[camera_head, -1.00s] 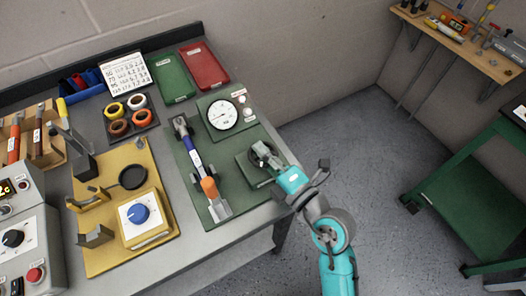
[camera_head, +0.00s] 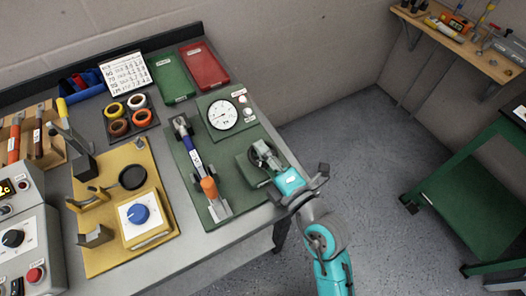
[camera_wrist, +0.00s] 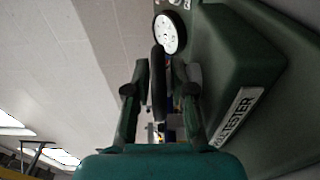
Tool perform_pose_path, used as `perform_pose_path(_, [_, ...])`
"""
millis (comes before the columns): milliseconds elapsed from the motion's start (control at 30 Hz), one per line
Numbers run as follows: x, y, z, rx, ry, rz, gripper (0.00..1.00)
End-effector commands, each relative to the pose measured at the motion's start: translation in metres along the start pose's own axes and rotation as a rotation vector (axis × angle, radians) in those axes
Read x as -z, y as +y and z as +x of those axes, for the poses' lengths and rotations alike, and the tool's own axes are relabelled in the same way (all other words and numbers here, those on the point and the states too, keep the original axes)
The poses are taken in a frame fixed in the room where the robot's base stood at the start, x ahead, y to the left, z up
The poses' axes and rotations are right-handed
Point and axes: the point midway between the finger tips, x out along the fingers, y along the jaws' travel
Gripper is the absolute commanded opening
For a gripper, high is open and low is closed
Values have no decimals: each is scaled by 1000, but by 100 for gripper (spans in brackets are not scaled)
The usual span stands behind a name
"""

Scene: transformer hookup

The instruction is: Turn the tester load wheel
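The tester's load wheel is a dark disc seen edge-on in the wrist view (camera_wrist: 158,88), standing between my two fingers. In the head view the wheel (camera_head: 256,150) is partly covered by my gripper (camera_head: 265,156) at the right edge of the green tester plate (camera_head: 222,180). My gripper also shows in the wrist view (camera_wrist: 160,78), one finger on each side of the wheel. The fingers look open around it with narrow gaps; contact is hard to judge. The green tester housing (camera_wrist: 235,65) with a TESTER label is on the right. The white round gauge (camera_head: 222,115) faces up behind the wheel.
A tool with an orange part (camera_head: 209,187) lies along the tester plate, left of the wheel. A yellow board (camera_head: 110,240) with a blue knob (camera_head: 138,214) is farther left. Red (camera_head: 204,66) and green (camera_head: 173,76) trays lie at the back.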

Motion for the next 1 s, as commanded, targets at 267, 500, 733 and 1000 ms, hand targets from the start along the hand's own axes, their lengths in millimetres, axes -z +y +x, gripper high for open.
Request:
perform_pose_path(267, [0,0,-5,1,0,1,23])
perform_pose_path(500, [-1,-1,-38,2,-3,3,23])
perform_pose_path(733, [-1,-1,-79,3,-4,3,23])
perform_pose_path(1000, [-1,-1,-111,3,-2,2,23])
